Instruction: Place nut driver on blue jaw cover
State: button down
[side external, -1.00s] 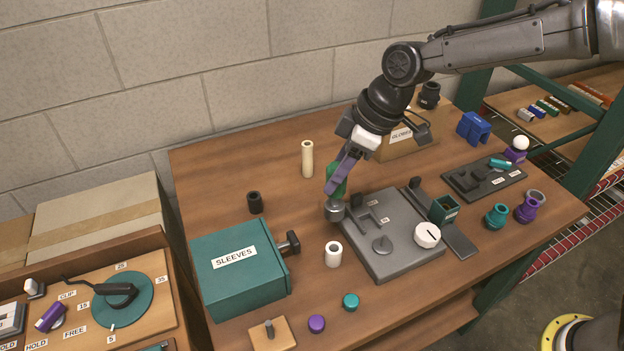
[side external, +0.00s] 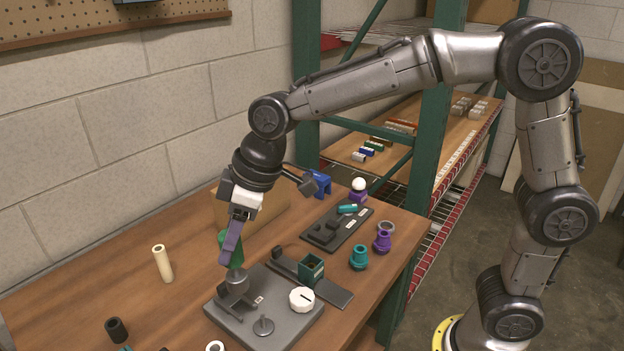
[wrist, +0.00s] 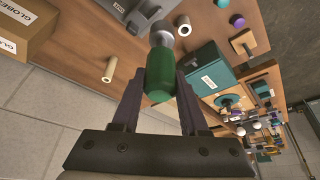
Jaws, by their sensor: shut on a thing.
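The nut driver (side external: 234,254) has a green handle and a grey metal socket end. My gripper (side external: 230,243) is shut on its handle and holds it socket down over the grey fixture plate; I cannot tell if the socket touches the plate. In the wrist view the green nut driver (wrist: 160,78) sits between both fingers of my gripper (wrist: 160,90). A blue U-shaped piece, which looks like the blue jaw cover (side external: 322,184), stands at the back of the table, right of and beyond my gripper. My wrist partly overlaps the area beside it.
A cream tube (side external: 162,264) stands left. A dark tray (side external: 335,232), teal (side external: 359,257) and purple (side external: 382,239) fittings lie right. A cardboard box (side external: 272,215) stands behind my gripper.

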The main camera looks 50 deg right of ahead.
jog(key=w+d+r+m+t+h, duration=0.15)
jog(key=w+d+m, duration=0.25)
jog(key=d, duration=0.6)
jog(key=w+d+r+m+h, duration=0.1)
jog(key=w+d+r+m, duration=0.25)
jog(key=d, duration=0.75)
jog(key=s+d+m+h, duration=0.25)
jog(key=d+m, duration=0.25)
jog(key=d, duration=1.8)
jog(key=w+d+f, duration=0.6)
jog(key=w+f, duration=0.6)
jog(key=shift+d+f+g, duration=0.2)
jog(key=shift+f+g, duration=0.15)
jog(key=shift+f, duration=0.15)
